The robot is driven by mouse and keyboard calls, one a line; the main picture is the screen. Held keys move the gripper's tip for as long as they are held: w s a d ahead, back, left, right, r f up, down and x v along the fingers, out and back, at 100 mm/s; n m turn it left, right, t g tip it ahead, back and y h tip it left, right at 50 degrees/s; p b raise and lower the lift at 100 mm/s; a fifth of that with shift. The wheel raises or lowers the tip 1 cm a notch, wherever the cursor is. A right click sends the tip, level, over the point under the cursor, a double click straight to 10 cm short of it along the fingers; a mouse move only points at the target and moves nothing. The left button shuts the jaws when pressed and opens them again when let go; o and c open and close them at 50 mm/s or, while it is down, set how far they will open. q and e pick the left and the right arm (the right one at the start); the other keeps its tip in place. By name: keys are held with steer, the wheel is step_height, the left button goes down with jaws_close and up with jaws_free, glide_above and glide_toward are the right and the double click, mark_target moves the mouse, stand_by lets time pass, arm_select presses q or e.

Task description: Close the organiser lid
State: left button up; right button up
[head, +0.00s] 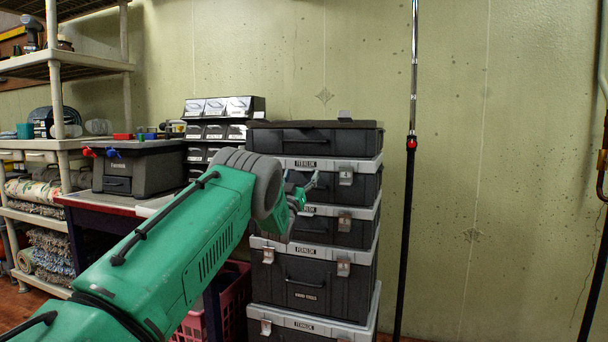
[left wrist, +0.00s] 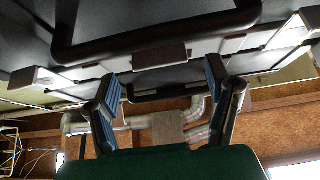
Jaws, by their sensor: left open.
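A stack of dark cases with grey rims stands against the wall in the head view. A low dark case, which may be the organiser (head: 315,138), is on top, with a flat dark top surface (head: 310,124); I cannot tell how its lid stands. My left gripper (head: 303,187) is in front of the upper cases, below the top one, partly hidden by my green arm. In the left wrist view the gripper (left wrist: 167,85) has its blue-padded fingers apart with nothing between them. A dark case front with a handle (left wrist: 155,35) is close above. My right gripper is out of view.
A grey toolbox (head: 140,172) with red and blue clamps sits on a bench left of the stack. A small-drawer cabinet (head: 215,130) is behind it. A pink crate (head: 232,300) is below. A black pole (head: 408,200) stands right of the stack; wall beyond is clear.

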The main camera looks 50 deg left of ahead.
arm_select(q)
steer(key=shift+a+f, duration=0.1)
steer(key=shift+a, duration=0.15)
steer(key=shift+d, duration=0.2)
steer(key=shift+d+r, duration=0.45)
steer(key=shift+d, duration=0.1)
steer(key=v, duration=1.2)
steer(key=shift+a+f, duration=0.35)
steer(key=shift+a, duration=0.05)
steer(key=shift+w+d+r, duration=0.1)
steer(key=shift+w+d, duration=0.05)
steer(key=shift+d, duration=0.1)
